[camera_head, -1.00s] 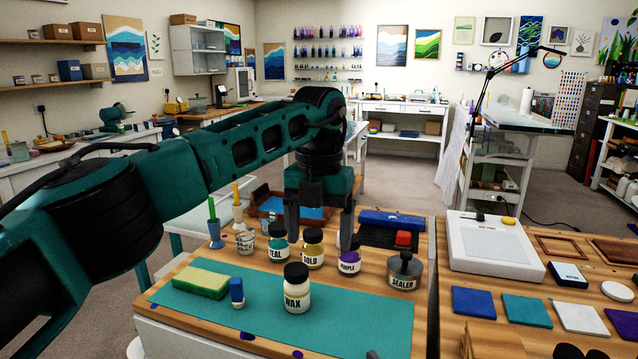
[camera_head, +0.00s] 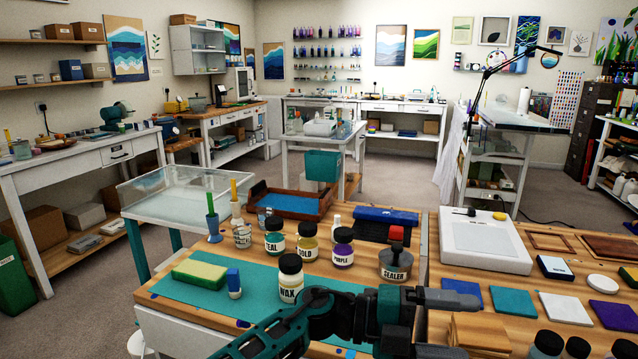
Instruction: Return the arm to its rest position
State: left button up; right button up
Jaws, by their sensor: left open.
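My left arm (camera_head: 300,325) comes in low at the bottom of the head view, folded over the near edge of the wooden table. Its left gripper (camera_head: 464,326) points right, with two grey fingers spread apart and nothing between them. It is in front of the teal mat (camera_head: 180,292) and overlaps the gap between the two table tops in the picture. The white-labelled wax jar (camera_head: 290,280) stands upright on the mat, apart from the gripper. My right gripper does not show.
Teal (camera_head: 275,237), gold (camera_head: 307,238), purple (camera_head: 343,246) and sealer (camera_head: 395,262) jars stand behind the mat. A green-yellow sponge (camera_head: 199,273) lies on it. Stacked wooden boards (camera_head: 485,335) and dark-lidded jars (camera_head: 547,345) are near the gripper at right.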

pick_arm(q)
jog(key=w+a+f+n+t+y, duration=0.15)
jog(key=a+f+n+t, duration=0.25)
jog(key=a+n+t, duration=0.4)
jog(key=a+f+n+t+y, duration=0.3)
jog(key=a+f+n+t, duration=0.15)
jog(key=n, duration=0.55)
jog(key=w+a+f+n+t+y, duration=0.1)
jog(key=a+f+n+t+y, duration=0.25)
jog(key=a+n+t, duration=0.4)
jog(key=s+a+f+n+g+y, duration=0.5)
jog(key=s+a+f+n+y, duration=0.2)
jog(key=s+a+f, duration=0.8)
jog(key=shift+s+a+f+n+y, duration=0.25)
jog(key=shift+s+a+n, duration=0.25)
jog(key=shift+n, duration=0.35)
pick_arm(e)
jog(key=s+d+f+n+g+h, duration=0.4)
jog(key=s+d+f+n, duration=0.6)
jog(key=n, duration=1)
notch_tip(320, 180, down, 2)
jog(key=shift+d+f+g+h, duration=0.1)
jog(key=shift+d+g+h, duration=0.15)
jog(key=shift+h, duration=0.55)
pick_arm(q)
jog(key=shift+w, duration=0.1)
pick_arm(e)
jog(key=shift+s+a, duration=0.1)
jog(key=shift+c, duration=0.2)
